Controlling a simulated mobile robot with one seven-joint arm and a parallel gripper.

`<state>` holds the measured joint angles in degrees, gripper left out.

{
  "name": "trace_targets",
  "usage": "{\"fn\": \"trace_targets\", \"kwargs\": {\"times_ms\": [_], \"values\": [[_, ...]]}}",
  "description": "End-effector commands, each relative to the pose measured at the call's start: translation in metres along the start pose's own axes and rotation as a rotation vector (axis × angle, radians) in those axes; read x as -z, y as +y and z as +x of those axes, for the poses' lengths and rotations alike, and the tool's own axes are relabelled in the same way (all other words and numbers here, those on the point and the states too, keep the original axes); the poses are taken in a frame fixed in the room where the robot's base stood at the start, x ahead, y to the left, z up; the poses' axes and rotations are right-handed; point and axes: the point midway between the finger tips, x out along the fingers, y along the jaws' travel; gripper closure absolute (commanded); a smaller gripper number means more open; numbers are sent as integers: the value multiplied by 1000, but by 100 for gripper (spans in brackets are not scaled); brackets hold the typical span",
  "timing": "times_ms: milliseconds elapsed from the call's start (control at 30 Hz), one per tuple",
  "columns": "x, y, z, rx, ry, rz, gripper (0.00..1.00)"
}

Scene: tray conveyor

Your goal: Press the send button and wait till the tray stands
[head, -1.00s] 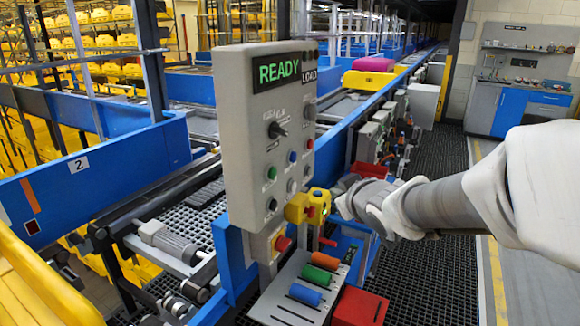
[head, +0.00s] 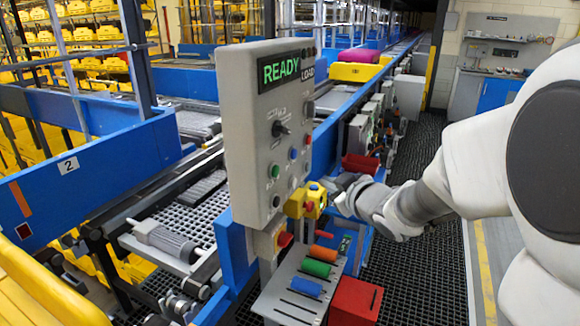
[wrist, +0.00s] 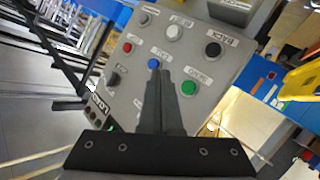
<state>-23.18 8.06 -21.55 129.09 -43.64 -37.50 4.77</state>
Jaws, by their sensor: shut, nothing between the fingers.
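The grey control panel (head: 250,135) shows a green READY display (head: 279,69). In the wrist view its buttons include green (wrist: 189,88), which looks labelled SEND, blue (wrist: 153,63), red (wrist: 127,47) and black (wrist: 213,49), which looks labelled BACK. The green button also shows in the head view (head: 275,171). My gripper (wrist: 160,75) is shut and empty, its tips appearing over the panel between the blue and green buttons. I cannot tell whether they touch it. A yellow tray (head: 354,73) with a magenta item stands on the conveyor at the back.
A yellow block (head: 303,202) shows at the panel's lower right, beside my wrist. Below are a sloped grey rack (head: 283,301) with coloured cylinders and a red box (head: 354,300). Blue conveyor rails (head: 335,113) run behind. The dark floor grid to the right is clear.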

Motion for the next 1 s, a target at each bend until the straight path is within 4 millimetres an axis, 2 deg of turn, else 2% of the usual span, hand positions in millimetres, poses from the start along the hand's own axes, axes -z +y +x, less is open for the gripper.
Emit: {"fn": "trace_targets", "kwargs": {"times_ms": [267,733,1000], "values": [[3,-3,4,1,0,-1,100],[32,-35,48,0,1,-2,100],[43,-44,60,-1,-1,1,100]]}}
